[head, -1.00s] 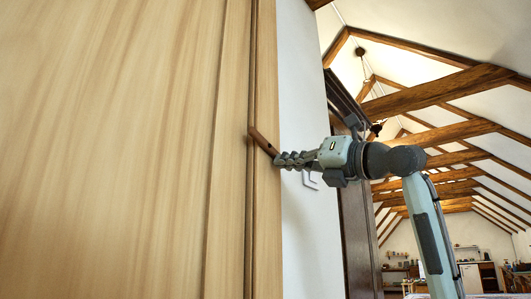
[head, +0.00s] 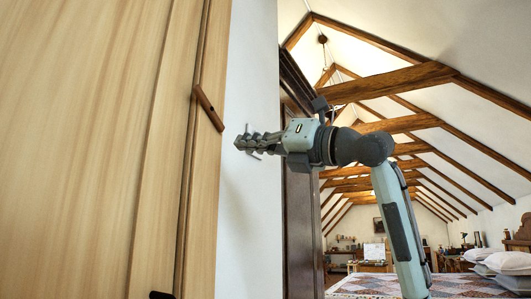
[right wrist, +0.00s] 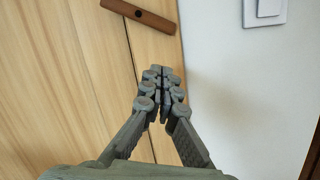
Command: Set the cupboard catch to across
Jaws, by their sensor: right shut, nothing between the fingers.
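The cupboard catch is a brown wooden bar (head: 208,109) on the cupboard door's right edge, at the seam. It is tilted in the head view, upper end left and lower end right. The right wrist view shows the catch (right wrist: 138,15) at the top, slanting, with a dark pivot spot. My right gripper (head: 238,144) is shut and empty, to the right of and a little below the catch's lower end, apart from it in the picture. Its closed fingers (right wrist: 160,72) show in the right wrist view. My left gripper is not in view.
The wooden cupboard front (head: 80,140) fills the left. A white wall (head: 250,220) and a light switch (right wrist: 264,9) are beside it. A small dark thing (head: 162,295) shows at the bottom edge. A bed (head: 350,284) stands in the room behind.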

